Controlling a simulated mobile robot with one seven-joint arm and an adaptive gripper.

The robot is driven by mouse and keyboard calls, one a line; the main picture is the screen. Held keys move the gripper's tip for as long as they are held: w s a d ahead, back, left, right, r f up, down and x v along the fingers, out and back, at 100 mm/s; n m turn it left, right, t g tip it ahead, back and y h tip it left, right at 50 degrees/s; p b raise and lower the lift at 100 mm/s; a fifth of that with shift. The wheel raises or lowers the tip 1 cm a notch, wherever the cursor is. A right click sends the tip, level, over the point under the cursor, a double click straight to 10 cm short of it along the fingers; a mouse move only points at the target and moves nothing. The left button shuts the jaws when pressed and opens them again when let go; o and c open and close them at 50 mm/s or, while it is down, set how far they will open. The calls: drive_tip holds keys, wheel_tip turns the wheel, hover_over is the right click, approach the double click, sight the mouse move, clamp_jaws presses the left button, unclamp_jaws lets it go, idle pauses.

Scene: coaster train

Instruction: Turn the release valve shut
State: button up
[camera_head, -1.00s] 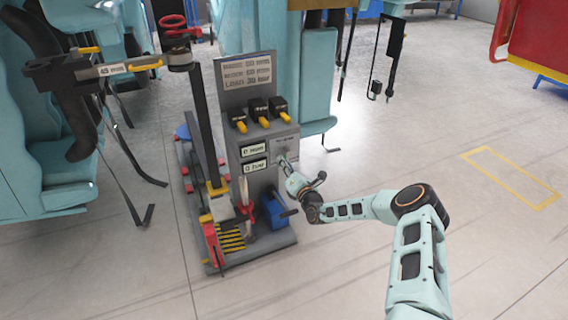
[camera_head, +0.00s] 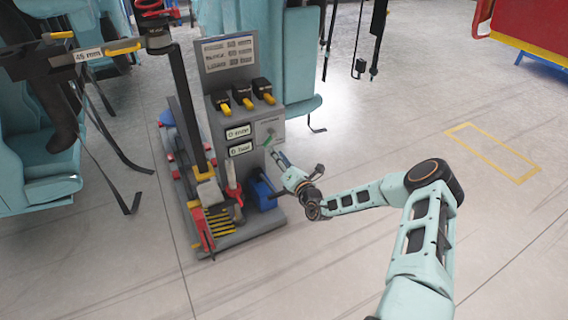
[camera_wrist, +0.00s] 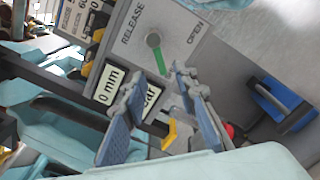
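The release valve (camera_wrist: 153,40) is a round grey knob with a short green lever (camera_wrist: 160,62) on the grey panel. "RELEASE" and "OPEN" are printed beside it. In the wrist view the lever points down and slightly right from the knob, away from the "OPEN" word. In the head view the green lever (camera_head: 267,140) is small, on the panel's right side. My gripper (camera_wrist: 158,88) is open, its two blue-padded fingers apart with nothing between them. The fingertips lie just short of the lever's end and look apart from it. My gripper also shows in the head view (camera_head: 276,155).
The control stand (camera_head: 228,100) carries yellow-tipped switches (camera_head: 245,97) and two displays (camera_head: 238,132), one reading 0 mm. A blue box with a black handle (camera_head: 262,192) sits low beside my gripper. Teal seats (camera_head: 35,160) stand left.

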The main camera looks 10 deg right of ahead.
drive_tip(key=v, duration=0.4)
drive_tip(key=shift+s+d, duration=0.1)
drive_tip(key=shift+s, duration=0.3)
